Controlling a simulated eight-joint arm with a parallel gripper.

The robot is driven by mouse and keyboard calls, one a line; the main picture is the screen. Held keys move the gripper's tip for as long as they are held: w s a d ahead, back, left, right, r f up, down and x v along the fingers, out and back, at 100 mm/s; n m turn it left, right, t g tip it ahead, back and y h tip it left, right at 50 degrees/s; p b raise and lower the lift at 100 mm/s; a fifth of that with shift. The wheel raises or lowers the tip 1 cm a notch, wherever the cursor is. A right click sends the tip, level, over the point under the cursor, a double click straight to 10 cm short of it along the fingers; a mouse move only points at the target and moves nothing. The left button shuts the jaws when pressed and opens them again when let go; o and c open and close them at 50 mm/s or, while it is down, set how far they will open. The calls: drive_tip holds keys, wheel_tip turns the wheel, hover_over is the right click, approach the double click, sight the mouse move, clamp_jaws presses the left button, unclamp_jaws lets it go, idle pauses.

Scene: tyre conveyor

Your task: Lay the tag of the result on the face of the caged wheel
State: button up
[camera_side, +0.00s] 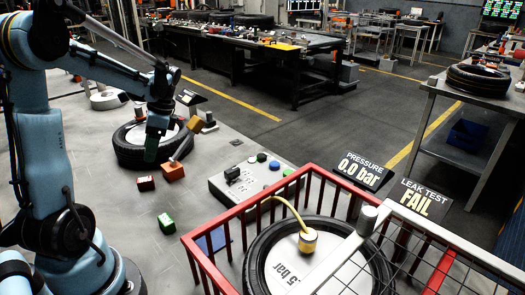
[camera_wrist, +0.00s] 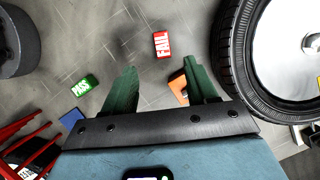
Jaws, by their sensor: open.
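The caged wheel (camera_side: 275,270) lies flat inside a red cage (camera_side: 190,250), its pale face partly hidden by a bar and mesh. A yellow fitting (camera_side: 308,242) with a hose sits on that face. The sign (camera_side: 424,198) reads LEAK TEST FAIL. The red FAIL tag (camera_side: 146,184) lies on the table; it also shows in the wrist view (camera_wrist: 161,44). The green PASS tag (camera_side: 166,223) lies nearer the cage; it also shows in the wrist view (camera_wrist: 84,86). My gripper (camera_wrist: 160,85) is open and empty above the table, its fingers apart and pointing toward the tags.
Another tyre (camera_side: 128,155) lies behind my gripper. A control box (camera_side: 230,185) with buttons and a pressure display (camera_side: 360,170) reading 0.0 bar stand by the cage. A blue patch (camera_side: 211,240) lies beside the cage.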

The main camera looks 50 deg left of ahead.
sight(145, 179)
drive_tip(key=shift+w+x, duration=0.15)
drive_tip(key=shift+x, duration=2.3)
drive_tip(key=shift+w+x, duration=0.1)
drive_tip(key=shift+x, duration=2.4)
drive_tip(key=shift+f, duration=0.1)
clamp_jaws()
